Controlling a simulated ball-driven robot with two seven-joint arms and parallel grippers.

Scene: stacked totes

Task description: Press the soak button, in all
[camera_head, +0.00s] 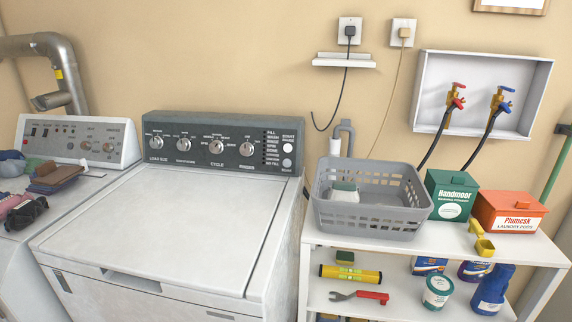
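The washer's dark control panel (222,145) stands at the back of the white top-loading washer (165,225), left of centre. At its right end are two round buttons, one above the other. The upper button (287,148) is white, under lettering that seems to read start. The lower button (287,162) is greyer, with small lettering below that is too small to read surely. I cannot tell for certain which one is the soak button, or whether either is pressed. Neither of my grippers is in view.
The washer's lid is shut and bare. A grey basket (370,220), a green box (451,197) and an orange box (508,212) stand on the white shelf to the right. Folded clothes (58,173) lie on the dryer at left. Nothing blocks the panel.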

